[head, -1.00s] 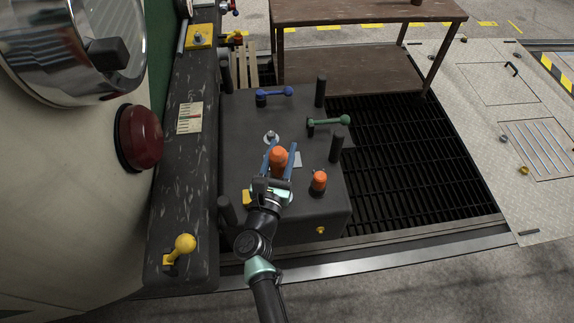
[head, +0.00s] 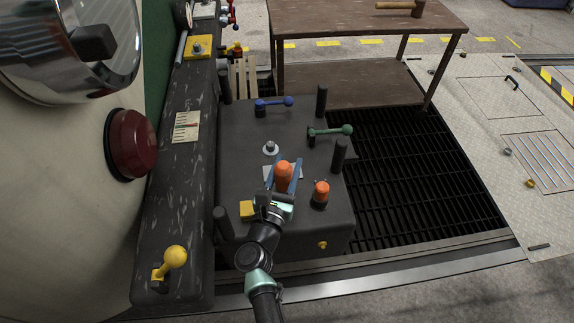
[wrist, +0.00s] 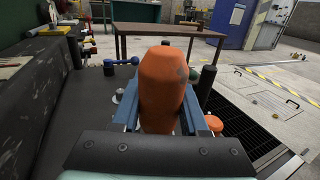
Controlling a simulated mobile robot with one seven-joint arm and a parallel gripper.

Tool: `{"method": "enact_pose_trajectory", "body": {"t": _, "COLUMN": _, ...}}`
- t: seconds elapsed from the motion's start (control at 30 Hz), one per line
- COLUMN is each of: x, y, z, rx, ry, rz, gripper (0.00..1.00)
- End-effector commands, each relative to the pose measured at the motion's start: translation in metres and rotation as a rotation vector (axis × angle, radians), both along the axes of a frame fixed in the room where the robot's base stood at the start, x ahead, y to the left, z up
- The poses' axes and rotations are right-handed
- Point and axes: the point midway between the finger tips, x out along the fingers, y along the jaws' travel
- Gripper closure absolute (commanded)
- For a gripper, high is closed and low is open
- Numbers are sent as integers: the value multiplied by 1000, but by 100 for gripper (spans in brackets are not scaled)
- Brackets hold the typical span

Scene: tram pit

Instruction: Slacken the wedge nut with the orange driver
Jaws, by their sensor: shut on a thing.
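My gripper (head: 283,166) has two blue fingers shut on the orange driver (head: 284,178), whose thick rounded handle fills the middle of the wrist view (wrist: 163,85). The driver's lower end is hidden by the handle and my gripper. It is over the dark box top (head: 235,130), near a pale plate (head: 297,172). A silver nut on a round washer (head: 270,149) stands on the box just beyond and left of the driver. Another silver nut sits on a yellow plate (head: 198,48) on the dark beam. I cannot tell which is the wedge nut.
A second orange-topped tool (head: 321,190) stands right of my gripper. Blue (head: 273,104) and green (head: 330,132) handles lie farther back, with several black posts around. A yellow block (head: 246,210) is at front left. A dark grating (head: 420,170) lies right; a brown table (head: 350,18) stands behind.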

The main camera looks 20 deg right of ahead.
Motion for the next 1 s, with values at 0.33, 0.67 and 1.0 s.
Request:
{"method": "enact_pose_trajectory", "body": {"t": 0.33, "x": 0, "y": 0, "z": -29, "rx": 0, "ry": -2, "rz": 0, "gripper": 100}}
{"method": "enact_pose_trajectory", "body": {"t": 0.67, "x": 0, "y": 0, "z": -30, "rx": 0, "ry": -2, "rz": 0, "gripper": 100}}
{"method": "enact_pose_trajectory", "body": {"t": 1.0, "x": 0, "y": 0, "z": -40, "rx": 0, "ry": -2, "rz": 0, "gripper": 100}}
